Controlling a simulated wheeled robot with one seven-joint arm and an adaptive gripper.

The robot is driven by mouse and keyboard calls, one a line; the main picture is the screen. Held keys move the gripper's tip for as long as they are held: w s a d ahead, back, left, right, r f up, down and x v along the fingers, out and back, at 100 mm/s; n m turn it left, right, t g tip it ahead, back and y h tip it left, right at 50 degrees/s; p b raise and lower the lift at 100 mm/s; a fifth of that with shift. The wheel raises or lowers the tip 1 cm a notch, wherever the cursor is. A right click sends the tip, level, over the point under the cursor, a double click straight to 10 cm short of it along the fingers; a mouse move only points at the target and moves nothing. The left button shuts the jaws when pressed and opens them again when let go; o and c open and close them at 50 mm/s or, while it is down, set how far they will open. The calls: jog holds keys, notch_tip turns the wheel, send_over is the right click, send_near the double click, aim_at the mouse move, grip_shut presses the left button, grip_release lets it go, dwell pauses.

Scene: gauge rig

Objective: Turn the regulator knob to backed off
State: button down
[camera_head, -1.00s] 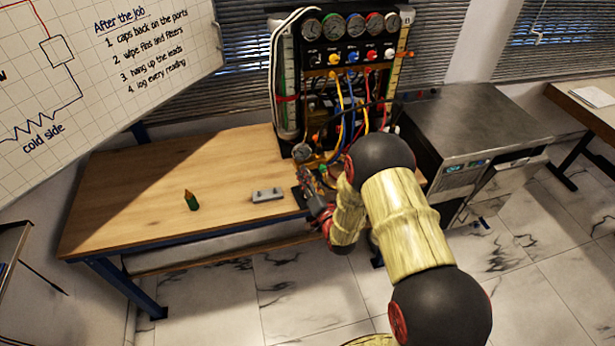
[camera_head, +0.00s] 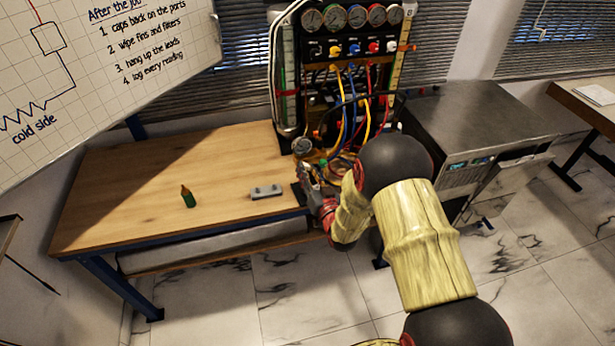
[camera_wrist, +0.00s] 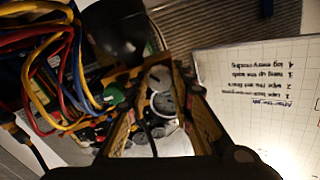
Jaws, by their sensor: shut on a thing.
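My gripper (camera_head: 306,172) is at the right end of the bench, low in front of the gauge rig (camera_head: 345,85). In the wrist view its two fingers (camera_wrist: 160,78) close on a small grey rounded part, which looks like the regulator knob (camera_wrist: 158,76). A round gauge (camera_wrist: 165,103) shows between the fingers; a small dial gauge (camera_head: 302,146) stands just behind the gripper in the head view. The knob is hidden there by my gripper. Its angle and any marking cannot be read.
Blue, yellow and red hoses (camera_head: 352,115) hang close behind my gripper. A metal cabinet (camera_head: 480,115) is to the right. The bench's left half is mostly clear.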

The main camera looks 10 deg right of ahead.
jog(key=n+b, duration=1)
jog(key=shift+a+f+n, duration=0.1)
jog(key=shift+n, duration=0.5)
jog(key=c, duration=1.5)
grip_release()
jog(key=shift+c, duration=0.2)
jog(key=s+d, duration=0.1)
jog(key=s, duration=1.1)
jog(key=shift+d, duration=0.2)
